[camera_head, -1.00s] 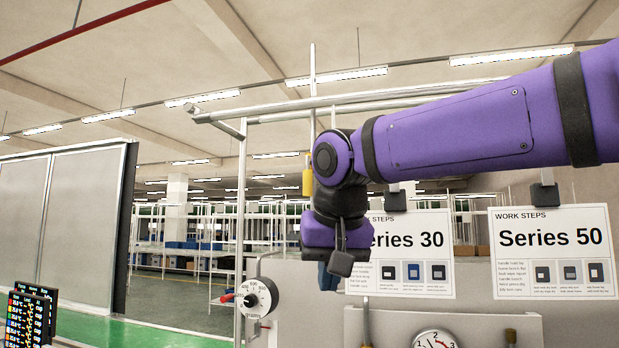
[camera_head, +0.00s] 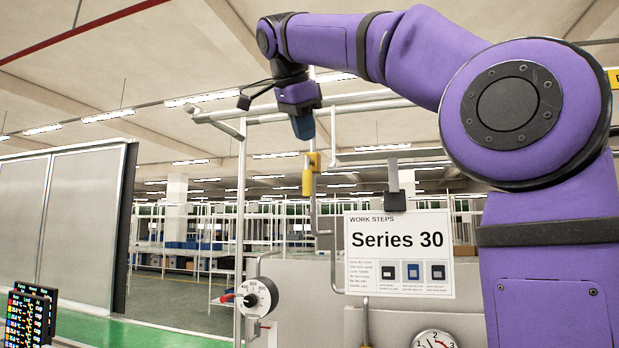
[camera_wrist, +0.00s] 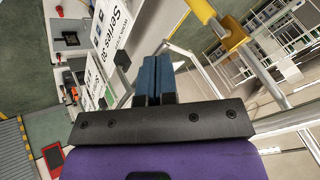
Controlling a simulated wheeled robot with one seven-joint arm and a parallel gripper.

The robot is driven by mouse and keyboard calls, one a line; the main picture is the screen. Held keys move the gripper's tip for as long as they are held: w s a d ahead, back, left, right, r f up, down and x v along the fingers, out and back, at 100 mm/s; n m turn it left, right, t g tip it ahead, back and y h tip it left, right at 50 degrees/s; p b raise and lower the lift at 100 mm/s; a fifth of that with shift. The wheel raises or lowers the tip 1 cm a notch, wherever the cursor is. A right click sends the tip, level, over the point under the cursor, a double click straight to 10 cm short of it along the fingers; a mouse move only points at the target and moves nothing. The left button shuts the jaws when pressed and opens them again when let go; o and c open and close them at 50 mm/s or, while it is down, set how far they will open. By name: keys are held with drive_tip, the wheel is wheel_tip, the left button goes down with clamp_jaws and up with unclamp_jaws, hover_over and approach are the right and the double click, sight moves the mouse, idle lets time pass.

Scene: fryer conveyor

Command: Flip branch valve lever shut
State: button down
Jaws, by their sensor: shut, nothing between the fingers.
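A yellow lever (camera_head: 308,175) sits on a thin vertical grey pipe (camera_head: 312,215) near the picture's middle and lies roughly along it. In the wrist view the yellow lever (camera_wrist: 236,38) shows at the upper right, with the pipe running on to the lower right. My gripper (camera_head: 303,128) is above the lever in the head view, its dark blue fingers pointing down. In the wrist view my gripper (camera_wrist: 158,75) has its two fingers together and empty, with a visible gap between them and the lever.
Horizontal pipes (camera_head: 350,104) run behind my gripper. Left of the lever is open space.

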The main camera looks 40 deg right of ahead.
sight(309, 177)
drive_tip(key=x, duration=0.3)
drive_tip(key=w+x, duration=0.1)
drive_tip(key=x, duration=0.3)
drive_tip(key=w+x, duration=0.1)
drive_tip(key=x, duration=0.3)
drive_tip(key=shift+d+r, duration=0.1)
drive_tip(key=shift+r, duration=0.25)
drive_tip(key=shift+w+d, duration=0.3)
drive_tip(key=shift+w, duration=0.45)
